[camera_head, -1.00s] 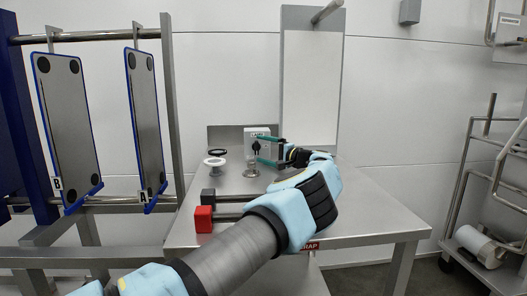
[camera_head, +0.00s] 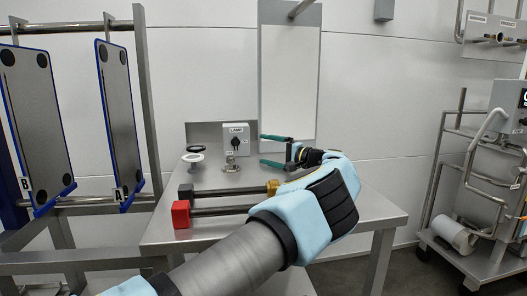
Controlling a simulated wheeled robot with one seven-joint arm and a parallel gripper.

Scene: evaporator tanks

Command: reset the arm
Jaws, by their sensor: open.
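My arm reaches from the bottom of the view over the steel table (camera_head: 350,222). My gripper (camera_head: 262,149) is at its end, above the table's back right part. Its two green fingers point left and stand apart, with nothing between them. They are to the right of the lamp switch box (camera_head: 236,138), which has a black knob. They look apart from the box, though depth is hard to judge. My forearm hides part of the table's front.
On the table are a small metal fitting (camera_head: 231,163), a white ring (camera_head: 193,158), a black ring (camera_head: 196,149), and bars with a red block (camera_head: 181,213) and a brass end (camera_head: 272,187). Plates A (camera_head: 119,120) and B (camera_head: 36,120) hang left. A wheeled cart (camera_head: 485,262) stands right.

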